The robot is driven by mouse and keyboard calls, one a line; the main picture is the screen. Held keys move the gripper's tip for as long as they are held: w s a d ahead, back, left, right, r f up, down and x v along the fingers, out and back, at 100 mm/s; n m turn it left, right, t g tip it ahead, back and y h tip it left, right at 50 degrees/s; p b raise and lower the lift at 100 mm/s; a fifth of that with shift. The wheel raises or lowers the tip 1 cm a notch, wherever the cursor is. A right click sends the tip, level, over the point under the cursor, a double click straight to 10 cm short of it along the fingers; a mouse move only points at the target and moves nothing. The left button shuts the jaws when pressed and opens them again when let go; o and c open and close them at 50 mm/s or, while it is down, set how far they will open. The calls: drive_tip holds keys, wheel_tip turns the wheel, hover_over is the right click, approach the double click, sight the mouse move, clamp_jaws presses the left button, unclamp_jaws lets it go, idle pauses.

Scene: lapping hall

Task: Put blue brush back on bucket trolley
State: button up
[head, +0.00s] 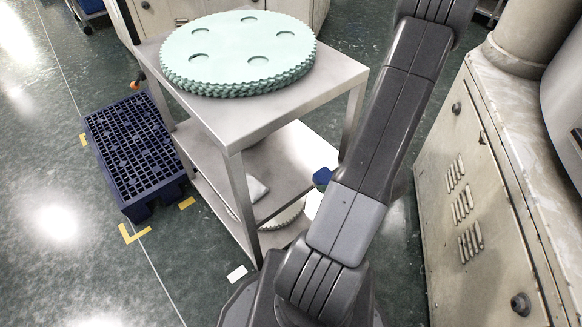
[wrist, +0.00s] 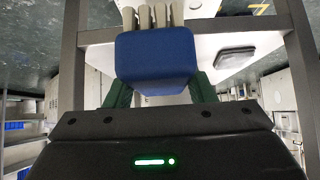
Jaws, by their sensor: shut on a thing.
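The blue brush (wrist: 155,62) is in my gripper (wrist: 158,100) in the wrist view. Its blue block sits between the two green fingers, with pale bristles pointing to the top of the picture. In the head view the blue brush (head: 322,177) shows as a small blue patch beside my arm, near the right side of the steel trolley's lower shelves; my arm hides the gripper there. I cannot pick out a bucket, so I cannot tell whether this steel trolley (head: 340,80) is the bucket trolley.
Mint-green toothed discs (head: 240,45) lie stacked on the steel trolley's top. A grey object (wrist: 235,56) lies on a pale shelf. A dark blue pallet (head: 133,150) is on the floor at left. A beige cabinet (head: 470,200) stands at right. The floor at lower left is clear.

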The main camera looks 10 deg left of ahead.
drive_tip(key=w+a, duration=0.3)
drive_tip(key=a, duration=0.1)
drive_tip(key=w+a+b, duration=0.1)
drive_tip(key=w+a, duration=0.3)
drive_tip(key=a, duration=0.1)
drive_tip(key=w+a+b, duration=0.1)
drive_tip(key=w+a, duration=0.2)
drive_tip(key=a, duration=0.2)
drive_tip(key=shift+w, duration=0.4)
drive_tip(key=shift+f+b, duration=1.1)
drive_tip(key=shift+f, duration=0.65)
drive_tip(key=shift+f, duration=0.1)
drive_tip(key=o, duration=1.2)
drive_tip(key=shift+r, duration=0.35)
drive_tip(key=p+v, duration=0.4)
drive_tip(key=v, duration=0.7)
drive_tip(key=shift+s+d, duration=0.2)
drive_tip(key=shift+d, duration=0.05)
